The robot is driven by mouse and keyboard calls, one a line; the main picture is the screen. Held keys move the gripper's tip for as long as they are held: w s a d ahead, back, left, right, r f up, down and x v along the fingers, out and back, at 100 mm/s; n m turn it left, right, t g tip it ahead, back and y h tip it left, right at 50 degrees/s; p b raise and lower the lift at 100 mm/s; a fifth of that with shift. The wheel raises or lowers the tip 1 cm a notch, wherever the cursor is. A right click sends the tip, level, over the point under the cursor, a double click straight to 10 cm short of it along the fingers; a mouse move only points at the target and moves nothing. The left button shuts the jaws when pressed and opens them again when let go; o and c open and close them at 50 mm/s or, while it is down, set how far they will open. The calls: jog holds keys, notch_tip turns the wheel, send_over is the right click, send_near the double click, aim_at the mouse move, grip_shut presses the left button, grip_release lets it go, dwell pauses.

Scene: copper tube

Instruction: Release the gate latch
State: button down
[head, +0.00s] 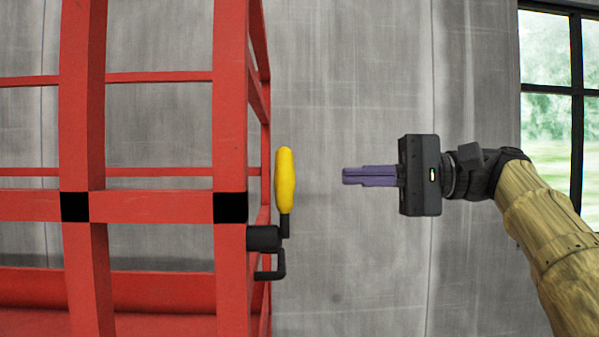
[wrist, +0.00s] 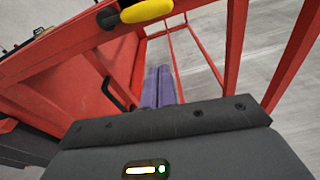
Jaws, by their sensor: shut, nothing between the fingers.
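The gate latch has a yellow handle (head: 285,180), which stands upright beside the right post of the red gate frame. Its black barrel (head: 263,238) and a bent black rod (head: 270,270) sit below the handle against the post. My gripper (head: 345,176) is shut and empty. It points left toward the handle, level with it in the picture and clearly apart from it. In the wrist view the yellow handle (wrist: 146,10) is at the top, and the shut purple fingers (wrist: 158,85) are below it.
The red frame (head: 85,120) fills the left of the head view, with black bands on its horizontal bar. A grey wall (head: 350,280) is behind. A window (head: 555,90) is at the right. The gap between my gripper and the handle looks clear.

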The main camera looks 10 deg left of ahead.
aim_at(291, 175)
jog(key=s+a+p, duration=0.3)
jog(key=s+a, duration=0.1)
jog(key=a, duration=0.4)
jog(key=shift+s+a+r+p, duration=0.15)
jog(key=shift+s+a+p, duration=0.05)
jog(key=shift+s+p, duration=0.1)
dwell(0.3)
jog(key=shift+d, duration=0.1)
jog(key=shift+s, duration=0.1)
